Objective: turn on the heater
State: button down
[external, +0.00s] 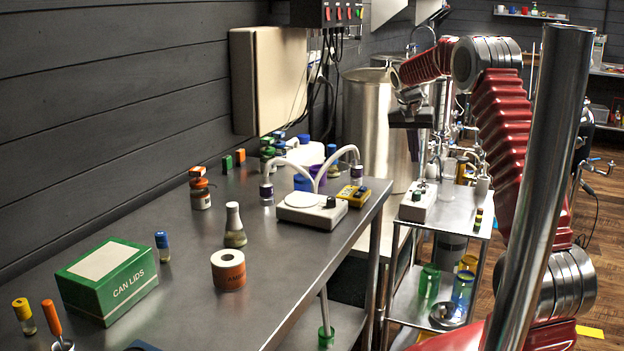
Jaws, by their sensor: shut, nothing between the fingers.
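No part in view is plainly labelled as the heater. A dark wall control box (327,14) with a row of red-lit switches and a green one hangs at the top, with cables below it. A tall steel kettle (371,120) stands beneath and to the right. A small white box with knobs (418,203) sits on the steel cart. My red arm reaches in from the right, and my gripper (411,108) is shut and empty in front of the kettle's right side, below and right of the control box. Its fingertips are small and hard to make out.
A steel bench (190,270) fills the left, holding a green CAN LIDS box (107,281), an orange tape roll (228,270), a flask (235,226) and a white tubed device (311,210). A beige wall cabinet (268,80) hangs behind. A grey post (545,190) crosses the right foreground.

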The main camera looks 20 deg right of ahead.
jog(key=v, duration=0.3)
jog(key=shift+w+a+r, duration=0.1)
jog(key=shift+a+r, duration=0.15)
dwell(0.4)
jog(key=s+a+f+n+y, duration=0.1)
jog(key=s+a+f+n, duration=0.25)
jog(key=s, duration=0.25)
jog(key=s+a+r+n+t, duration=0.1)
jog(key=s+a+r, duration=0.2)
jog(key=s, duration=0.8)
jog(key=s+a+r+n+t+y, duration=0.1)
jog(key=s+a, duration=0.5)
jog(key=s, duration=0.6)
jog(key=s+a+r+n+t+y, duration=0.1)
jog(key=s+a+r, duration=0.4)
jog(key=s, duration=0.6)
jog(key=shift+s+a+n+t, duration=0.2)
jog(key=shift+n+t, duration=0.3)
jog(key=shift+n, duration=0.45)
